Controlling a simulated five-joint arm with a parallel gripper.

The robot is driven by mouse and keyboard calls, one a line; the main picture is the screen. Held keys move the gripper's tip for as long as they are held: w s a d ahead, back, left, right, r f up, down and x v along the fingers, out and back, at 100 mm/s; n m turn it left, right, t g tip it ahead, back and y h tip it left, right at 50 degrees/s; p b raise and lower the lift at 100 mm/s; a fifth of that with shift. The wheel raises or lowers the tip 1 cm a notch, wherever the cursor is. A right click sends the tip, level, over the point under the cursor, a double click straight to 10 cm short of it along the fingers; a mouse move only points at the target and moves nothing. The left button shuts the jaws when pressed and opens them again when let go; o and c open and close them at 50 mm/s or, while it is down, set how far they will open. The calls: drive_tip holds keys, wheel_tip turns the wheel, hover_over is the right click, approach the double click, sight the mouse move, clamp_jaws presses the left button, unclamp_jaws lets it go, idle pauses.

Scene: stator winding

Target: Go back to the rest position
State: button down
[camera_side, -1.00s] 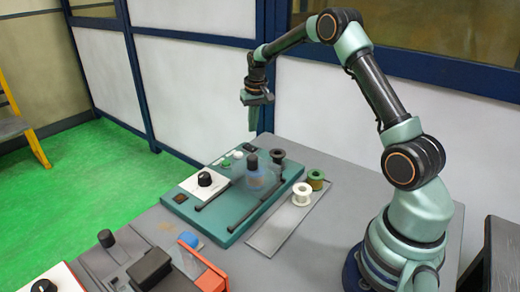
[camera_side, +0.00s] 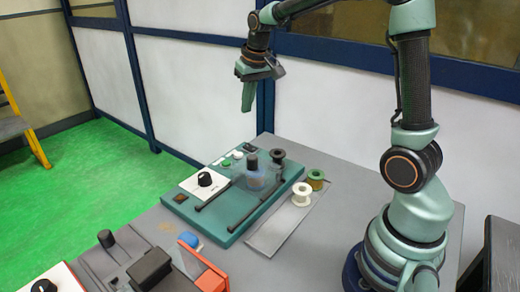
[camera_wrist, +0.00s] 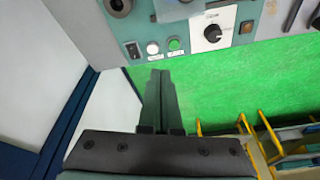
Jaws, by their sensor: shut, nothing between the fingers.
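My gripper (camera_side: 248,97) is raised well above the table, over the far end of the teal winding machine (camera_side: 228,236). Its fingers point down and are closed together with nothing between them. In the wrist view the shut fingers (camera_wrist: 160,85) show against the green floor, with the edge of the machine (camera_wrist: 195,50) beyond them. My arm is raised, with the upper link near upright and the elbow at the top edge of the side view.
A tray (camera_side: 268,238) beside the machine bears a white spool (camera_side: 301,194) and a green-brown spool (camera_side: 316,179). A dark spool (camera_side: 278,157) stands by the machine's far corner. Another device (camera_side: 150,268) is at the front. A wall stands behind; the air around my gripper is clear.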

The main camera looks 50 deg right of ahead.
drive_tip(key=s+a+r+n+t, duration=0.1)
drive_tip(key=s+a+n, duration=0.1)
drive_tip(key=s+a, duration=0.3)
drive_tip(key=s+a+r+n+t, duration=0.1)
drive_tip(key=s+a, duration=0.5)
drive_tip(key=s, duration=0.5)
drive_tip(key=shift+s+r+n+y, duration=0.2)
drive_tip(key=shift+r+n+y, duration=0.1)
drive_tip(key=shift+n+y, duration=0.1)
